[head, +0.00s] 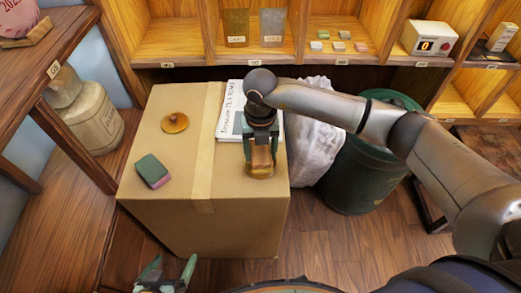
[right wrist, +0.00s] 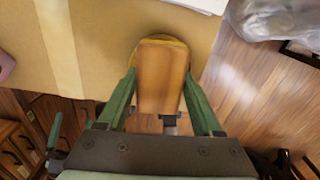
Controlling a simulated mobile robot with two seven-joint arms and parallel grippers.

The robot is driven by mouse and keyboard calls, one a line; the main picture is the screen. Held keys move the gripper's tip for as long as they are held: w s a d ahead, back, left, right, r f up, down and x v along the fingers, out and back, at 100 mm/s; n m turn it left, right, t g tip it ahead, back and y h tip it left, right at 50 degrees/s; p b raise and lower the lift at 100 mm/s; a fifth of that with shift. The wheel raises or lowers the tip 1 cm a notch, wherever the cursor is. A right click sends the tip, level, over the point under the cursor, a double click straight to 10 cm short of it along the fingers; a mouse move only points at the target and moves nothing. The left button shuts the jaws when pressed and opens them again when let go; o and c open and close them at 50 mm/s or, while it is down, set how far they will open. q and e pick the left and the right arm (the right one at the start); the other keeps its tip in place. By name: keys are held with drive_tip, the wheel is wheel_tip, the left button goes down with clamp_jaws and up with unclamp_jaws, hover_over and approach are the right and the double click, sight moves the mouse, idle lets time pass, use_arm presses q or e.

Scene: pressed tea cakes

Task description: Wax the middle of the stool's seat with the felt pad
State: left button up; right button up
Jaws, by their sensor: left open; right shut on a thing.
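My right gripper (head: 260,155) is shut on a wooden-backed block (head: 259,170), probably the felt pad, over the front right part of a cardboard box. In the right wrist view the block (right wrist: 160,75) sits between both green fingers, its rounded end and yellowish rim pointing away. Its underside is hidden, and I cannot tell if it touches the box. My left gripper (head: 167,273) is open and empty at the bottom, in front of the box. A curved rim (head: 285,287) at the bottom edge may be the stool's seat; most of it is out of view.
The cardboard box (head: 230,225) carries a green and pink block (head: 152,171), a round knobbed wooden piece (head: 175,123) and a printed paper (head: 231,108). A plastic bag (head: 313,145) and a dark green bin (head: 362,172) stand to its right. Shelves line the back and left.

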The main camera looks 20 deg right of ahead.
sight(261, 151)
drive_tip(key=shift+r+p, duration=2.15)
drive_tip(key=shift+r, duration=1.1)
